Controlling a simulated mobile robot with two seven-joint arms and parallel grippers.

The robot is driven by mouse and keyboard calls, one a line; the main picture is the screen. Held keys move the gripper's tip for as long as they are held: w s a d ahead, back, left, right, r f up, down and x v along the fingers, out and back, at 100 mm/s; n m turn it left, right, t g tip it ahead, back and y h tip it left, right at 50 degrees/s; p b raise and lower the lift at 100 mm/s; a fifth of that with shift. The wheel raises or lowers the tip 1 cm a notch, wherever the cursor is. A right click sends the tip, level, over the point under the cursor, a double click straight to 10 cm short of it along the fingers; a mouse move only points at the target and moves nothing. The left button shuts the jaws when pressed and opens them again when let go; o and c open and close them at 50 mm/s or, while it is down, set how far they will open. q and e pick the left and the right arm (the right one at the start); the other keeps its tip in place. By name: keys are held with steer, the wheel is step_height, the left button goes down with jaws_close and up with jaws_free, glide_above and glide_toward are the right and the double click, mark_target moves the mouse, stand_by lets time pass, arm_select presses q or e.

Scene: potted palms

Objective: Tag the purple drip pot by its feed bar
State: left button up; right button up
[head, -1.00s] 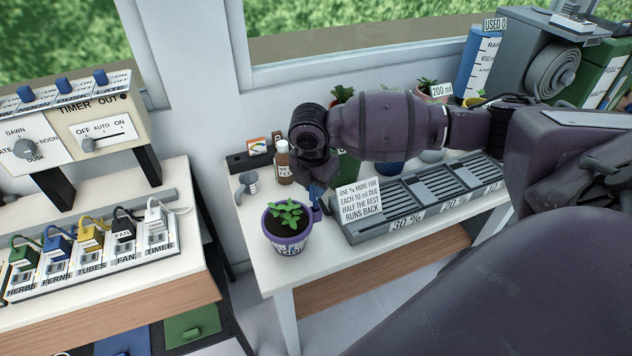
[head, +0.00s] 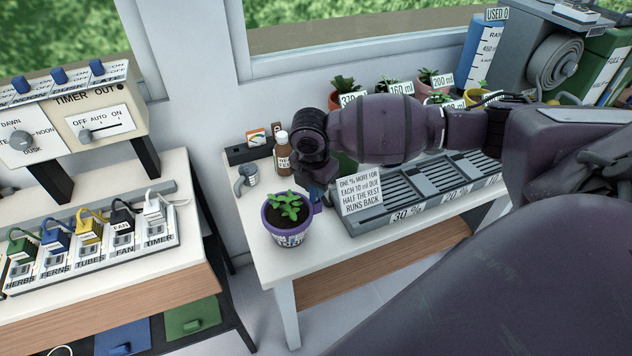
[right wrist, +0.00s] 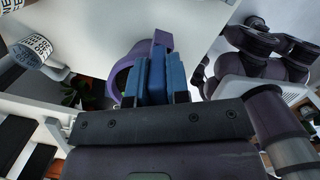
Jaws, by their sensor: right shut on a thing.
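The purple pot (head: 287,238) with a small green plant stands on the near left corner of the white table. It has a white label with dark lettering on its front. My right gripper (head: 316,192) reaches down at the right side of its rim. In the head view, my right wrist partly covers the fingers.
A slatted grey tray (head: 408,207) with percent labels and a text sign (head: 360,196) stands right of the gripper. A brown bottle (head: 283,156) and a grey handheld item (head: 247,178) stand behind the pot. Several potted plants (head: 428,82) line the back. A timer bench (head: 130,265) is left.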

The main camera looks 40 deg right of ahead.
steer(key=shift+f, duration=0.3)
steer(key=o, duration=1.3)
steer(key=shift+o, duration=0.2)
